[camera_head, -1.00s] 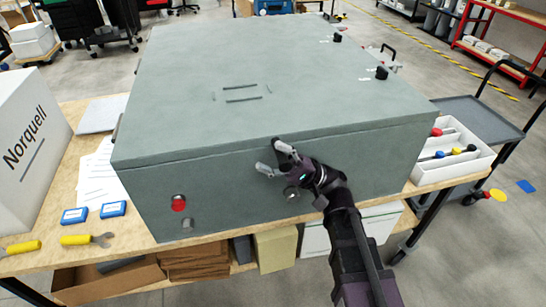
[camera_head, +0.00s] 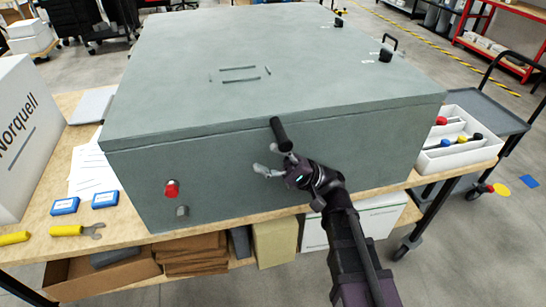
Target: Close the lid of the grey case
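The large grey case (camera_head: 240,180) stands on a wooden workbench. Its lid (camera_head: 200,100) lies flat over the top, with only a thin seam along the front edge. A black handle (camera_head: 280,134) projects at the lid's front edge, right of the middle. My gripper (camera_head: 268,160) is in front of the case's front wall, just below and beside the handle. Its silver fingers are spread, with nothing seen between them. Whether a finger touches the handle or wall cannot be told.
A white Norquell box (camera_head: 25,135) stands left. Blue boxes (camera_head: 65,206) and yellow-handled tools (camera_head: 70,230) lie by the front edge. A red knob (camera_head: 171,189) juts from the case front. A white tray (camera_head: 455,155) sits right, near a grey trolley (camera_head: 490,120).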

